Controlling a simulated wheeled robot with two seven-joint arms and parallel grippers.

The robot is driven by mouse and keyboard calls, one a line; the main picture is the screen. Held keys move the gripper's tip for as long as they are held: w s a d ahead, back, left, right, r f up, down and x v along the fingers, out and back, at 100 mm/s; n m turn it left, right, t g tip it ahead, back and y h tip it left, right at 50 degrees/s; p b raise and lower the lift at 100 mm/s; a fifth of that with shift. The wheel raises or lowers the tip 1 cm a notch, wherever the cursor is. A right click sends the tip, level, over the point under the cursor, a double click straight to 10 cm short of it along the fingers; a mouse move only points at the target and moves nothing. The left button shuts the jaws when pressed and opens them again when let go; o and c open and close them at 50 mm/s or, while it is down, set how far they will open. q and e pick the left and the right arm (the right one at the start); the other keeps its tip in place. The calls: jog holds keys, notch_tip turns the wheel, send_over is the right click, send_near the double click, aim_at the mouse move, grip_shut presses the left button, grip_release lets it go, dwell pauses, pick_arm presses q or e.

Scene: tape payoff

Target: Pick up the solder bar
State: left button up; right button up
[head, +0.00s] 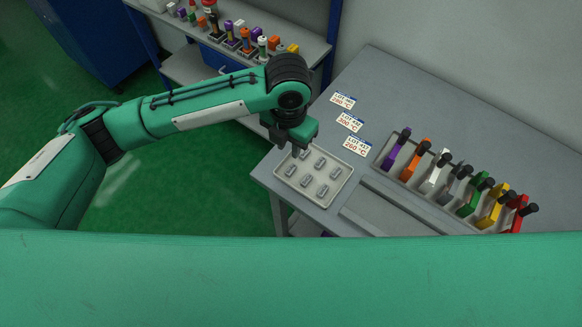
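Several small grey solder bars (321,191) lie in two rows in a shallow pale tray (327,204) at the near left corner of the grey table. My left gripper (293,150) points down over the tray's far left corner, close to the bars at that end. Its dark fingers are small and partly hidden by its own body, so I cannot tell whether they are open or shut, or whether they touch a bar. My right gripper is not in view.
Three temperature labels (350,122) lie behind the tray. A rack (378,163) of coloured holders with black handles stands to the right. A shelf (262,68) with small coloured items is at the back. The table's back right is clear.

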pick_arm(q)
send_over(290, 173)
notch_tip(290, 173, down, 5)
jog(key=shift+w+a+r+p, duration=0.1)
jog(key=shift+p, duration=0.2)
notch_tip(290, 173, down, 5)
jog(key=shift+r+p, duration=0.1)
jog(key=shift+p, duration=0.85)
jog(key=shift+f, duration=0.35)
grip_shut()
